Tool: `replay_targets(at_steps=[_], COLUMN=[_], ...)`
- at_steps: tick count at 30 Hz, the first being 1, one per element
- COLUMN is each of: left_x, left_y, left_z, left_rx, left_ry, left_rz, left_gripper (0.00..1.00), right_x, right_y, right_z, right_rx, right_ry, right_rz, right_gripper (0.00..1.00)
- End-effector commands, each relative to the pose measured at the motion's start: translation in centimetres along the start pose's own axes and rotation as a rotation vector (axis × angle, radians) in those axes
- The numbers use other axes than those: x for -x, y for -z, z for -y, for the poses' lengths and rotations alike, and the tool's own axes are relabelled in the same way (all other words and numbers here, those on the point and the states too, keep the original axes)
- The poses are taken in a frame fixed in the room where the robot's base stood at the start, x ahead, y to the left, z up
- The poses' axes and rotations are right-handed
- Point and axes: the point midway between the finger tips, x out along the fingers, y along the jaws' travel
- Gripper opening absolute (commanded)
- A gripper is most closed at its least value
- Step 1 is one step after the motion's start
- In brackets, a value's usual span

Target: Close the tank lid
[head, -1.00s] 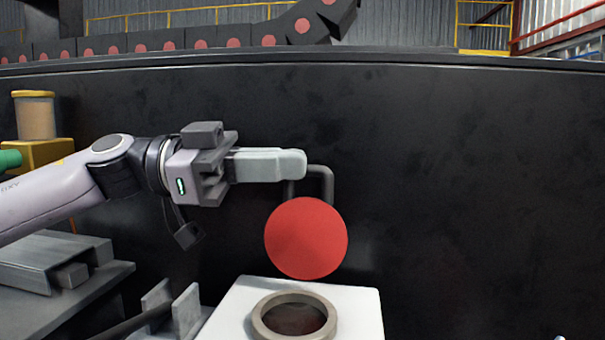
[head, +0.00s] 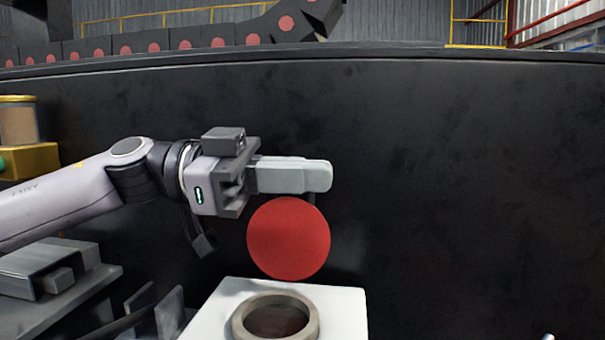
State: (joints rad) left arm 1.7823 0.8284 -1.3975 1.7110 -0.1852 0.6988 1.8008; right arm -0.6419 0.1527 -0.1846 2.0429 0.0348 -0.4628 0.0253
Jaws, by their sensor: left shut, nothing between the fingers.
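The tank lid is a round red disc (head: 288,239) standing upright behind the tank opening. The opening is a grey-brown ring (head: 276,318) on top of a white tank (head: 345,305), and it is uncovered. My left gripper (head: 325,175) comes in from the left with its fingers pointing right. It is shut and empty. Its fingers lie just above the top edge of the lid and hide most of the grey handle bar behind it; I cannot tell whether they touch. My right gripper is not in view.
A large dark wall (head: 450,190) stands close behind the lid. Grey metal brackets (head: 50,270) lie at the lower left. A yellow block with a tan canister (head: 18,122) stands at the far left. The right side is free.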

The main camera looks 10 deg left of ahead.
Motion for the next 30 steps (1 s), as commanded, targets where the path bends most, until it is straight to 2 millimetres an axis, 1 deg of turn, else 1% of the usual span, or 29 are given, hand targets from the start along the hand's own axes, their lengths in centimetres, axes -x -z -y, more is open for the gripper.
replay_targets(at_steps=[13, 14, 15, 17, 30], left_x=[0.03, 0.03, 0.03, 0.03, 0.23], left_y=[0.01, 0.01, 0.01, 0.01, 0.06], left_z=[0.02, 0.02, 0.02, 0.01, 0.10], left_rx=[0.000, 0.000, 0.000, 0.000, 0.000], left_ry=[0.001, 0.001, 0.001, 0.001, 0.003], left_rz=[0.000, 0.000, 0.000, 0.000, 0.000], left_gripper=[0.00, 0.07, 0.20, 0.40, 0.40], right_x=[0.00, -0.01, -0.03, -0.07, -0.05], right_y=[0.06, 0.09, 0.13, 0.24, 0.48], right_z=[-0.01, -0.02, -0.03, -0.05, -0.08], right_rx=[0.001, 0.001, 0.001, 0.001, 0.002], right_ry=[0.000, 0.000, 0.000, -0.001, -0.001], right_rz=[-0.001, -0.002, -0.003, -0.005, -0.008], right_gripper=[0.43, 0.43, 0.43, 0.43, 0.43])
